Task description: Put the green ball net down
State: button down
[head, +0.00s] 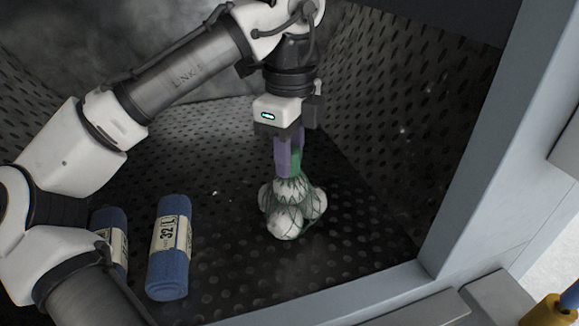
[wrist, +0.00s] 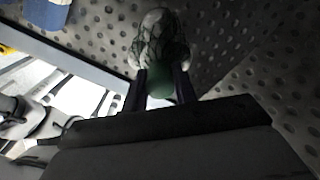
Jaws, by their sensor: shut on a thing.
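The green ball net (head: 292,208) is a dark green mesh bag of white balls with a green top. It is in the middle of the head view, upright at the drum floor; I cannot tell if its full weight rests there. My gripper (head: 288,160) points down from above and is shut on the net's green neck. In the wrist view, the net (wrist: 155,38) shows beyond the fingers of my gripper (wrist: 160,85), with the green neck between them.
Two rolled blue towels with paper labels lie to the left, one in the open (head: 169,250) and one (head: 110,232) partly behind my arm. The perforated metal drum walls slope up around the floor. A pale door frame (head: 480,160) bounds the right and front. Floor around the net is clear.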

jog(key=shift+f, duration=1.5)
jog(key=c, duration=1.1)
grip_release()
notch_tip(320, 180, up, 12)
jog(key=shift+r+p, duration=0.15)
jog(key=shift+p, duration=0.4)
